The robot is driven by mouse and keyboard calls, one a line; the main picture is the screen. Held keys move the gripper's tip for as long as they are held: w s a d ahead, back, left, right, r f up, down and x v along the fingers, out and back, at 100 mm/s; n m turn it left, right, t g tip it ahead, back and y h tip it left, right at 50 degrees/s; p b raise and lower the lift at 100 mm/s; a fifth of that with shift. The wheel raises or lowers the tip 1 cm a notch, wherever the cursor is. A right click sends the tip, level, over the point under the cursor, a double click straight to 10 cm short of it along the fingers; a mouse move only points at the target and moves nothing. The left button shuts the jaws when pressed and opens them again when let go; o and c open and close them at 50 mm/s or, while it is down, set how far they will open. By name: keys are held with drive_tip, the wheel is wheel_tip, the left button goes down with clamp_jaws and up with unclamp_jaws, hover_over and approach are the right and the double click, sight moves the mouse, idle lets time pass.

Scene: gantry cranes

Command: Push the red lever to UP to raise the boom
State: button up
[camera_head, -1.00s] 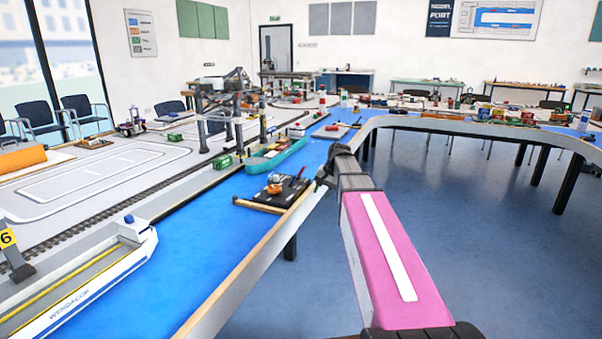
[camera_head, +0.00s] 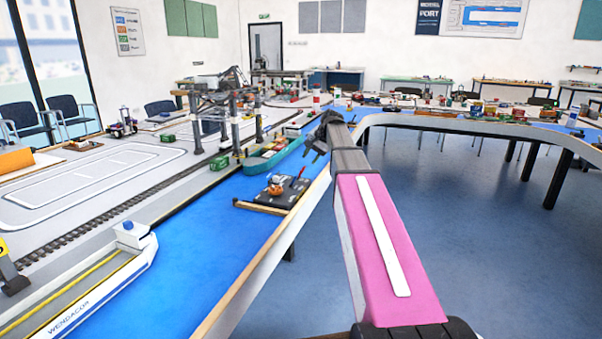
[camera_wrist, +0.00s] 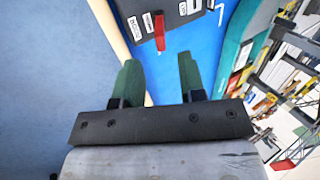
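The black control panel (camera_head: 270,198) stands on the blue table by its near wooden edge, with an orange object (camera_head: 275,186) on it. The small red lever (camera_head: 300,173) rises at the panel's right side. In the wrist view the red lever (camera_wrist: 159,33) shows at the top, on the dark panel (camera_wrist: 180,18) beside white labels too small to read. My gripper (camera_head: 314,147) is above and to the right of the panel in the head view. In the wrist view its green fingers (camera_wrist: 157,66) are apart and empty. The lever lies beyond the fingertips, in line with the gap, not touching them.
A green boat hull (camera_head: 270,158) and a dark gantry crane model (camera_head: 222,105) stand behind the panel. A white ship (camera_head: 105,290) lies at the front left. The wooden table edge (camera_head: 240,285) runs beneath my arm. Open floor is on the right.

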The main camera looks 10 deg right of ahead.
sight(305, 167)
drive_tip(key=x, duration=0.8)
drive_tip(key=shift+a, duration=0.1)
clamp_jaws()
